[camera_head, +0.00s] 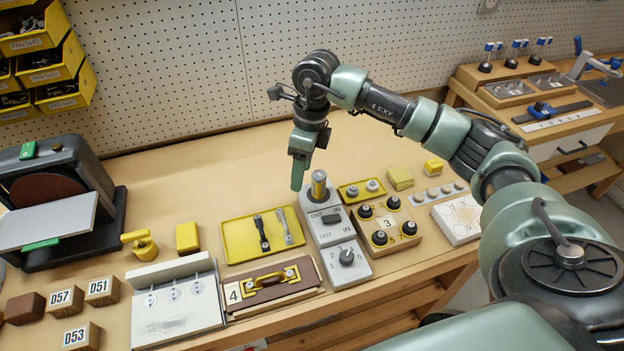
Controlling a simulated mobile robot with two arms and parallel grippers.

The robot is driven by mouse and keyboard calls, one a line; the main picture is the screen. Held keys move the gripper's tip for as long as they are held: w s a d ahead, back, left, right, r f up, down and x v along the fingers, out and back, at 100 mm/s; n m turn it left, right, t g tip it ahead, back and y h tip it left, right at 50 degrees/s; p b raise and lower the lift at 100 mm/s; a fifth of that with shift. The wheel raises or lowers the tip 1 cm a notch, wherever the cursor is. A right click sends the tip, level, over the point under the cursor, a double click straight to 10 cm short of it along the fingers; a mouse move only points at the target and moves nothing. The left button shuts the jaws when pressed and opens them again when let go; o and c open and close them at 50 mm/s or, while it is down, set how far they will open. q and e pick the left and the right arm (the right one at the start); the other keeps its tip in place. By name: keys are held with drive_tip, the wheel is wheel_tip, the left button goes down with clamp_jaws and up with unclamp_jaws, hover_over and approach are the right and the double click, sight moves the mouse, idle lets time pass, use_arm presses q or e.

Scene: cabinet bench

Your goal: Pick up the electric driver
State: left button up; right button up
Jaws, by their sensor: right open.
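I cannot tell for certain which object is the electric driver. A small yellow tool-shaped object (144,246) with a short sideways barrel sits on the left half of the bench and could be it. My right gripper (298,180) points down above the bench, just left of and above a brass-coloured cylinder (319,186) on a grey switch box (328,222). It is open and empty, with its fingers seen nearly edge-on. The yellow object is well to the gripper's left and apart from it. My left gripper is out of view.
A knob block (385,228) stands right. The bench's back strip is clear.

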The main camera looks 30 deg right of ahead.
sight(319, 174)
drive_tip(key=shift+h, duration=0.8)
drive_tip(key=d, duration=0.2)
drive_tip(key=d+r, duration=0.1)
drive_tip(key=d, duration=0.1)
drive_tip(key=shift+d, duration=0.25)
drive_tip(key=shift+s+f, duration=0.15)
drive_tip(key=shift+f, duration=0.15)
wheel_tip(319, 174, down, 6)
drive_tip(key=p, duration=0.2)
drive_tip(key=shift+f+p, duration=0.15)
drive_tip(key=shift+p, duration=0.15)
drive_tip(key=shift+f, duration=0.25)
clamp_jaws()
